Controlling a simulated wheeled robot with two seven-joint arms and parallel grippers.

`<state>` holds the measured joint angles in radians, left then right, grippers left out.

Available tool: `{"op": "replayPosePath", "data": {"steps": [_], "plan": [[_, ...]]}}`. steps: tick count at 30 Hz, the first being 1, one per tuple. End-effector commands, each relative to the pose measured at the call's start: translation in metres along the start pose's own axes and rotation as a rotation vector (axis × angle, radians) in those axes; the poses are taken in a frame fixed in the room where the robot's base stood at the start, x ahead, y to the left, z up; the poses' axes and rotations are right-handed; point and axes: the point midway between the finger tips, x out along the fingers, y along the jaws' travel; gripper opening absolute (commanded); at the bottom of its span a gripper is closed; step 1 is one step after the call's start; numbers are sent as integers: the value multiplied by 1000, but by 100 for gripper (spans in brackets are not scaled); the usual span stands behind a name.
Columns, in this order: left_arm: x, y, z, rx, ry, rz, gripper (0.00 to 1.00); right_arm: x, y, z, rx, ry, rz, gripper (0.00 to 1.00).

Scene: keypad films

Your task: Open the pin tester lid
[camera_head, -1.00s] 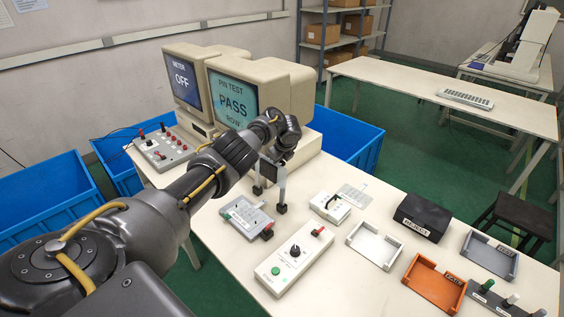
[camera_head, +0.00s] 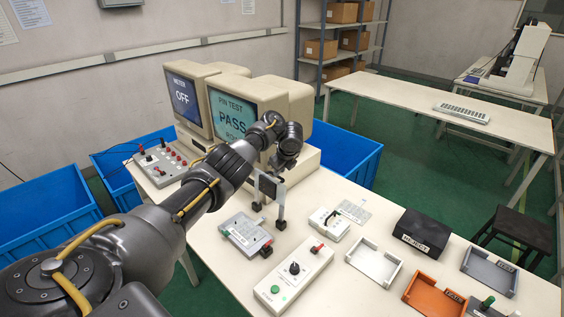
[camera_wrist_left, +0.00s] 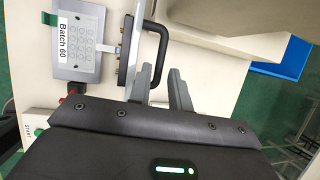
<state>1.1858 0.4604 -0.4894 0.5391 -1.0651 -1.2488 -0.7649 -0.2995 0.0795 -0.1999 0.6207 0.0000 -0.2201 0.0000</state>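The pin tester (camera_head: 244,234) is a grey box near the table's left edge. In the left wrist view, a keypad film (camera_wrist_left: 80,38) labelled "Batch 60" lies flat and uncovered on it. The lid (camera_wrist_left: 132,45) stands raised beside the film, seen almost edge-on, with a black loop handle (camera_wrist_left: 163,45) on its far side. My left gripper (camera_wrist_left: 161,72) is at the handle's lower end, its fingers apart on either side of the bar. Contact with the handle cannot be told. My right gripper is out of view.
A control box (camera_head: 292,272) with a green button stands in front. A white tray (camera_head: 373,277), an orange tray (camera_head: 432,300), a grey tray (camera_head: 490,285) and a black reject box (camera_head: 422,232) are to the right. Monitors (camera_head: 233,118) stand behind, one reading PASS.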

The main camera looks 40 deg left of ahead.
Motion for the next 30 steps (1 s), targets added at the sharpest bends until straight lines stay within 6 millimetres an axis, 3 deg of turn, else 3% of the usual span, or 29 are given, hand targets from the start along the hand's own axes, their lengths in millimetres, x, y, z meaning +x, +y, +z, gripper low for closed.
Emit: {"op": "replayPosePath", "data": {"steps": [3,10,30], "plan": [[-24,-1,1,0,1,-2,20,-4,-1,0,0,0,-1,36],[-49,0,0,-1,1,1,20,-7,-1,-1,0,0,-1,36],[-53,0,0,-1,0,1,20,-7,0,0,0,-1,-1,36]]}}
